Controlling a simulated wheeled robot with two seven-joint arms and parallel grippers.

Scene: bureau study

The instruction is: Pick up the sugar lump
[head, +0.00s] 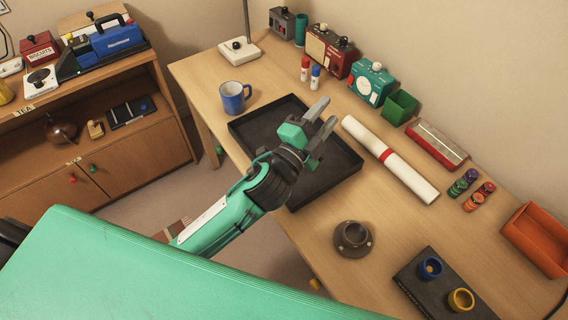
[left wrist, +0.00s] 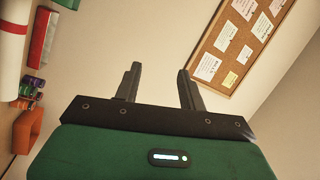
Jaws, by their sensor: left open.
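I cannot make out a sugar lump in either view. My left gripper (head: 325,114) is open and empty, held above the black tray (head: 332,181) on the desk and hiding part of it. In the left wrist view the two fingers of this gripper (left wrist: 159,69) stand apart, with only bare wall between them. My right gripper is in neither view.
A blue mug (head: 234,97) stands left of the tray. A rolled paper (head: 405,172) lies to its right. A brown round dish (head: 352,239) and a dark board (head: 420,284) with two cups are nearer. Boxes line the wall. A wooden cabinet (head: 140,147) stands at left.

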